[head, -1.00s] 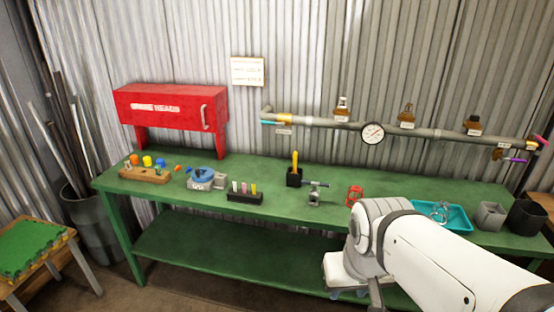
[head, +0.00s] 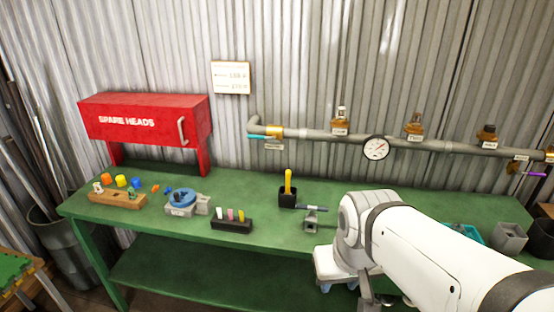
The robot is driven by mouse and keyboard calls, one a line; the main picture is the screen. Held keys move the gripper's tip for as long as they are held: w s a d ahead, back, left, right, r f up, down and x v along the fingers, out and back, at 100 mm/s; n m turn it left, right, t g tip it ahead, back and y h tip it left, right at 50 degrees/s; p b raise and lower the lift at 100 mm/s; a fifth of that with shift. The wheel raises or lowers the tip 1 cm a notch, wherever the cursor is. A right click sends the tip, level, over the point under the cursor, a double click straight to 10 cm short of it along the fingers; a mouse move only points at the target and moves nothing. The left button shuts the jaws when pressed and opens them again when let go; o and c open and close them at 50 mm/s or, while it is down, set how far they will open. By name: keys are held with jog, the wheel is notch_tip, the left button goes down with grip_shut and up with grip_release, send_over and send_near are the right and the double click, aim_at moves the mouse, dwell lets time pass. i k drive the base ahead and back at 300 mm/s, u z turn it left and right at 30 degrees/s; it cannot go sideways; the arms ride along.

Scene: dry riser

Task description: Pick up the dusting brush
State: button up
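A yellow handle (head: 288,181) stands upright in a small black square cup (head: 288,198) on the green bench. It looks like the dusting brush, but its lower end is hidden inside the cup. My gripper (head: 342,284) hangs low in front of the bench's front edge, to the right of the cup and nearer to me. It is apart from the handle. My own wrist covers most of it, so its fingers are hard to make out.
On the green bench (head: 260,240), a small grey vise (head: 312,220) stands close right of the cup. A black rack with pens (head: 231,224), a blue round fixture (head: 182,202) and a wooden block (head: 117,198) lie left. A pipe with a gauge (head: 376,148) runs behind.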

aim_at(289, 172)
jog(key=i, duration=1.1)
jog(key=u, duration=0.05)
